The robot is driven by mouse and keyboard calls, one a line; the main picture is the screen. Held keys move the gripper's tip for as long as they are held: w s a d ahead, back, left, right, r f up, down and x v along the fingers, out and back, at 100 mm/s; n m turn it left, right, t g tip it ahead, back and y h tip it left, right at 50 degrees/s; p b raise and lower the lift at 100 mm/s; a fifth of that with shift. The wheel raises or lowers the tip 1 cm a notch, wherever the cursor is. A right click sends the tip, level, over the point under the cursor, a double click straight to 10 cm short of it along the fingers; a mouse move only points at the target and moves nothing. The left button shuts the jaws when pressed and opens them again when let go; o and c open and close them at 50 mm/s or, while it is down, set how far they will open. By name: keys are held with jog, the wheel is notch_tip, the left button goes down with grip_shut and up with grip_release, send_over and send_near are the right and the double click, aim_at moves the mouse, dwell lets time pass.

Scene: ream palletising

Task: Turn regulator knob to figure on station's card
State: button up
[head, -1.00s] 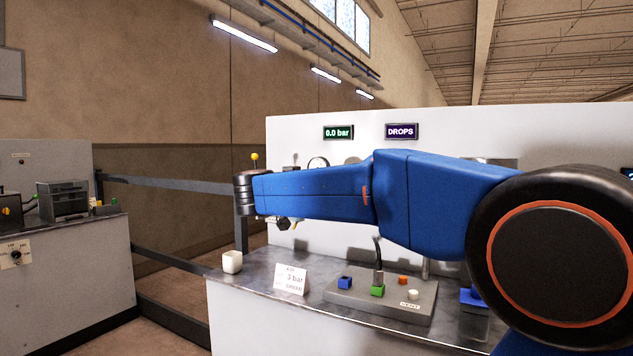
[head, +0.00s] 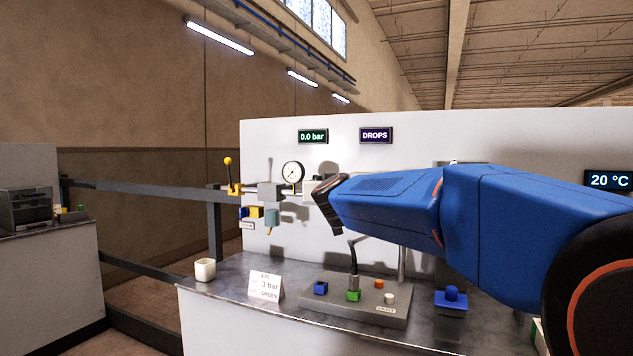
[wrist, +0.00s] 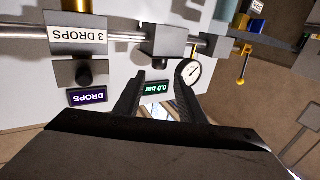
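The station's card (head: 267,287) stands on the bench in the head view and reads AIR, 3 bar, GREEN. The pressure display (head: 312,136) reads 0.0 bar; it also shows upside down in the wrist view (wrist: 157,87). A round gauge (head: 292,173) sits on the pipe; it is beside the right finger in the wrist view (wrist: 189,72). The grey regulator block (wrist: 170,41) carries a dark knob (wrist: 160,62). My gripper (wrist: 160,75) is open, its fingertips either side of the knob's line; contact cannot be told.
A DROPS display (head: 376,134) is on the panel, and a 3 DROPS label (wrist: 77,34) is beside the regulator. A yellow-handled valve (head: 229,175) is at the pipe's left.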

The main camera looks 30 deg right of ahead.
jog(key=x, duration=1.7)
jog(key=shift+w+d+f, duration=0.15)
jog(key=shift+f, duration=0.1)
jog(key=c, duration=0.8)
